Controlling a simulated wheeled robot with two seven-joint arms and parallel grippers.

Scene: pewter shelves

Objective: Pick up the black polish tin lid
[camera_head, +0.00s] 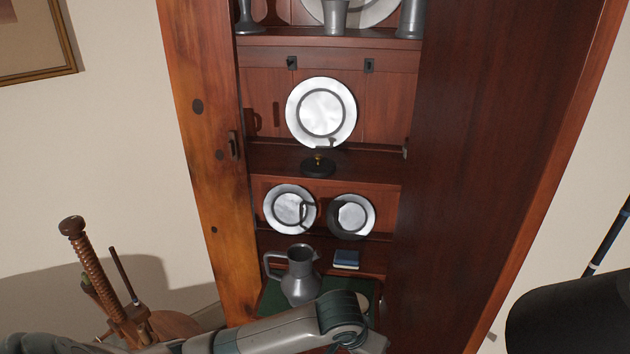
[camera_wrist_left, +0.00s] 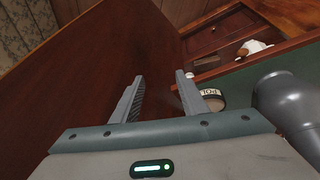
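A round tin (camera_wrist_left: 211,99) with a black-and-white label reading "POL" shows in the left wrist view, just right of my right-hand finger and partly hidden. I cannot tell whether its lid is on it. A low black round piece with a brass middle (camera_head: 318,167) stands on the middle shelf in the head view; I cannot tell if it is a lid. My left gripper (camera_wrist_left: 160,76) is open and empty, its fingers beside a dark red wood panel, left of the tin. In the head view my left arm covers the front of the green surface. My right gripper is out of view.
A pewter jug (camera_head: 301,276) stands on the green surface (camera_head: 271,301), close right of the tin. A blue box (camera_head: 346,259) lies behind it. White plates (camera_head: 322,112) lean on the shelves. The cabinet's tall side panel (camera_head: 480,150) bounds the right. A wooden screw-post piece (camera_head: 92,260) stands left.

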